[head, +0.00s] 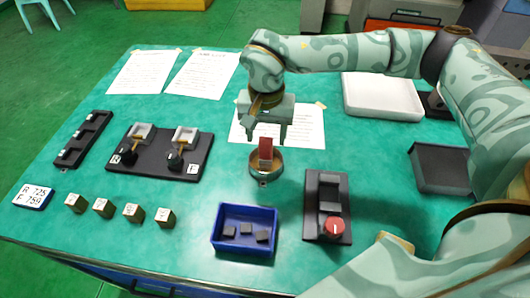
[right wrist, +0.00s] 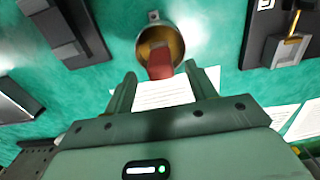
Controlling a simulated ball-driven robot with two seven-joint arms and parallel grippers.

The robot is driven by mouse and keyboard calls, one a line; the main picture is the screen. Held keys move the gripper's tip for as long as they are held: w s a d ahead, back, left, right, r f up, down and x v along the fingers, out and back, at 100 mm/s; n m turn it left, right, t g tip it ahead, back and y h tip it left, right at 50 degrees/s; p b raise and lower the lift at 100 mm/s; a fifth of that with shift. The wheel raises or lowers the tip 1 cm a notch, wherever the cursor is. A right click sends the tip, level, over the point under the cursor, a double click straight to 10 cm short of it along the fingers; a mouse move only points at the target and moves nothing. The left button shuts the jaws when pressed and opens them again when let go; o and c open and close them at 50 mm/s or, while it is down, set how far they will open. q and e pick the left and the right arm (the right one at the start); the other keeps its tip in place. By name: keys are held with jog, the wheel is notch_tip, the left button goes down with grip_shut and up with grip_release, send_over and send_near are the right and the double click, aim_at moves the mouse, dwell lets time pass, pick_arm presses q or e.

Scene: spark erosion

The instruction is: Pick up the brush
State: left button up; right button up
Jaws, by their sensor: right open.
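The brush (head: 265,151) has a red handle and stands upright in a round brass-coloured cup (head: 266,180); its lower end is hidden inside the cup. My right gripper (head: 262,136) is open and empty above the cup, with its fingers near the top of the brush handle. In the right wrist view, the red brush handle (right wrist: 160,68) lies just ahead of the gap between the open fingertips (right wrist: 160,76), and the cup (right wrist: 168,28) is beyond it. My left gripper is not in view.
A blue tray (head: 244,250) with several dark pieces and a black box with a red knob (head: 331,227) stand in front of the cup. A black fixture (head: 158,162) is to the left, several small blocks (head: 103,208) nearby. A white tray (head: 383,110) is at back right.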

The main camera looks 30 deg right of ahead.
aim_at(266, 139)
notch_tip(266, 139, down, 5)
jog(key=shift+w+r+b, duration=0.1)
jog(key=shift+b, duration=0.7)
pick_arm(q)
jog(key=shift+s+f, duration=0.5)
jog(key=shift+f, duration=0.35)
pick_arm(e)
jog(key=shift+r, duration=0.1)
jog(key=shift+c, duration=0.3)
jog(key=c, duration=1)
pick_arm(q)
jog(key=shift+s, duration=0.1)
pick_arm(e)
jog(key=shift+r, duration=0.1)
